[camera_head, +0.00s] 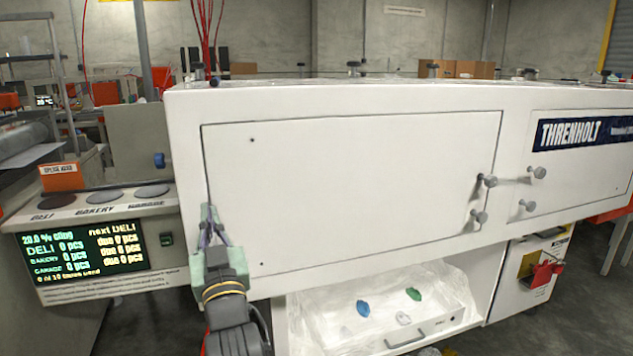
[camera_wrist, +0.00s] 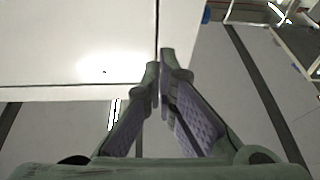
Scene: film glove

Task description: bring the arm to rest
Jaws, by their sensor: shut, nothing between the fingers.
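My gripper (camera_head: 210,215) is in front of the left edge of a white cabinet door (camera_head: 350,180) in the head view. Its fingertips point up at the door's left seam, and I cannot tell whether they touch it. In the wrist view the fingertips of my gripper (camera_wrist: 161,75) are together with nothing between them. The white panel and its dark vertical seam (camera_wrist: 157,25) lie just beyond the tips. The door looks shut, with two grey knobs (camera_head: 479,216) at its right side.
A display panel (camera_head: 83,247) and three round pads (camera_head: 103,196) stand left of my arm. Below the door, an open bay holds a clear-lined drawer (camera_head: 405,325) with blue, green and white pieces. A second door (camera_head: 580,165) with knobs is at the right. Floor shows at the far right.

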